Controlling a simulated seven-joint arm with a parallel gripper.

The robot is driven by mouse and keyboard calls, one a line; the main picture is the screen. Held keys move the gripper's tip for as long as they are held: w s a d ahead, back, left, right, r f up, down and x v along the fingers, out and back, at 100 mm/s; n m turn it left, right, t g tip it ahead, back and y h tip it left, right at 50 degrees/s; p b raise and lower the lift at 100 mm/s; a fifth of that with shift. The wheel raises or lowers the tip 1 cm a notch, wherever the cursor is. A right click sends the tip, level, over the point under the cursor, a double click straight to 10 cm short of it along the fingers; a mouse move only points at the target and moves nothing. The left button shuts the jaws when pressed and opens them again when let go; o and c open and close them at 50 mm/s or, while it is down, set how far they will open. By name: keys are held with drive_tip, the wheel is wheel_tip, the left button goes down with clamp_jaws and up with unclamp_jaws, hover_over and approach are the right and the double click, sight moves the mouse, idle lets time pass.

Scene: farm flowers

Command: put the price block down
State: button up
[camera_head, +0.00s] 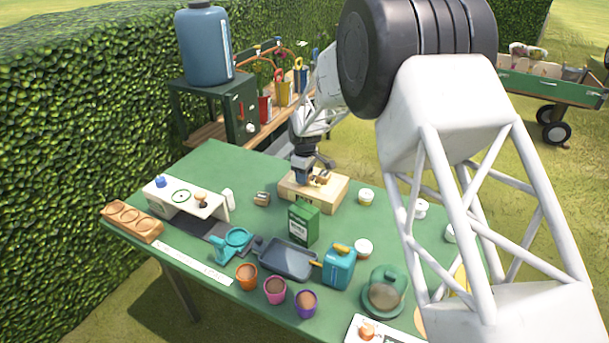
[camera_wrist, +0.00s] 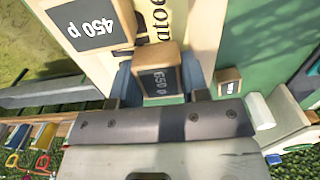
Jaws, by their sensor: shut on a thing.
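My gripper (camera_wrist: 160,82) is shut on a small wooden price block (camera_wrist: 157,84) whose dark face reads "650 p". In the head view my gripper (camera_head: 304,177) is low over the pale wooden box (camera_head: 314,198). In the wrist view a second price block (camera_wrist: 92,26), marked "450 p", is at the upper left, close to the held one. A third small block (camera_wrist: 228,80) is to the right, apart from the fingers; in the head view a small block (camera_head: 262,198) lies on the table left of the box. I cannot tell whether the held block touches the box.
The green table (camera_head: 225,160) carries a green carton (camera_head: 303,224) in front of the box, a grey tray (camera_head: 287,262), a blue watering can (camera_head: 338,268) and several small pots. A white cup (camera_head: 366,195) stands right of the box. The table's back left is clear.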

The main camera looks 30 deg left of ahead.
drive_tip(key=shift+f, duration=0.1)
drive_tip(key=o, duration=0.9)
wheel_tip(320, 180, up, 12)
idle(0.6)
idle(0.9)
